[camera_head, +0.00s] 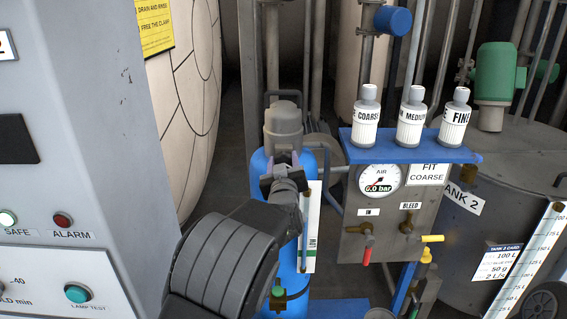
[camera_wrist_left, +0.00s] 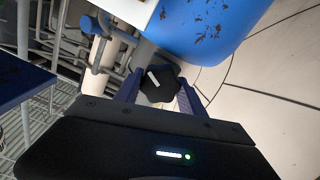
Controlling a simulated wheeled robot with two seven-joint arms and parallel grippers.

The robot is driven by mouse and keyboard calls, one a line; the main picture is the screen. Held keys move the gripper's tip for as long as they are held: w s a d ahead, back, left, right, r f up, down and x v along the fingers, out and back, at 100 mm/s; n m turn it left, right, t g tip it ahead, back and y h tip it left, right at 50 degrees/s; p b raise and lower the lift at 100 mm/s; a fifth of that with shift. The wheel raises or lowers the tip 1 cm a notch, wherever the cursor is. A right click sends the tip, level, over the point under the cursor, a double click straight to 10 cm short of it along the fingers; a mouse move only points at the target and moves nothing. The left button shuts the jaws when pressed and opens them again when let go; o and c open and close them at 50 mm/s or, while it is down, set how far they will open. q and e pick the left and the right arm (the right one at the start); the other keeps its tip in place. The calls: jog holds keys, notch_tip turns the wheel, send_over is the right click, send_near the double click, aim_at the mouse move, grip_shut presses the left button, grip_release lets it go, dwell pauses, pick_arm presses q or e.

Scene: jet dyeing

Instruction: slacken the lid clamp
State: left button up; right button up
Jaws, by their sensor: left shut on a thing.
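A blue upright cylinder (camera_head: 258,165) with a grey lid (camera_head: 283,122) and a dark handle behind it stands in the middle of the head view. My left gripper (camera_head: 282,165) is at the front of the cylinder, just below the lid, and its arm hides much of the cylinder. In the left wrist view a black knob (camera_wrist_left: 160,84) with a white mark, apparently the lid clamp's, sits between the two fingers. The gripper is shut on this knob. In the head view the knob is hidden behind the gripper. My right gripper is not in view.
A blue shelf (camera_head: 400,152) with several labelled grey-capped bottles is right of the cylinder. Below it, a panel holds an air gauge (camera_head: 379,187) reading 0.0 bar, a red-handled valve (camera_head: 366,250) and a yellow-handled valve (camera_head: 432,238). A grey control cabinet (camera_head: 95,130) stands close at left.

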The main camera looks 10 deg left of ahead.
pick_arm(q)
jog(key=shift+f+n+b, duration=0.15)
jog(key=shift+n+b, duration=0.15)
jog(key=shift+b, duration=0.2)
jog(key=n+b, duration=1)
jog(key=b, duration=0.2)
jog(key=shift+f+n, duration=0.15)
jog(key=shift+n, duration=0.25)
jog(key=n+b, duration=0.3)
jog(key=shift+n, duration=0.3)
jog(key=n+b, duration=0.3)
jog(key=shift+n, duration=0.3)
jog(key=n+b, duration=0.2)
jog(key=n, duration=0.1)
jog(key=shift+b, duration=0.3)
jog(key=shift+n+b, duration=0.55)
jog(key=shift+n, duration=0.65)
jog(key=o, duration=1.4)
jog(key=shift+r, duration=0.2)
jog(key=shift+c, duration=0.2)
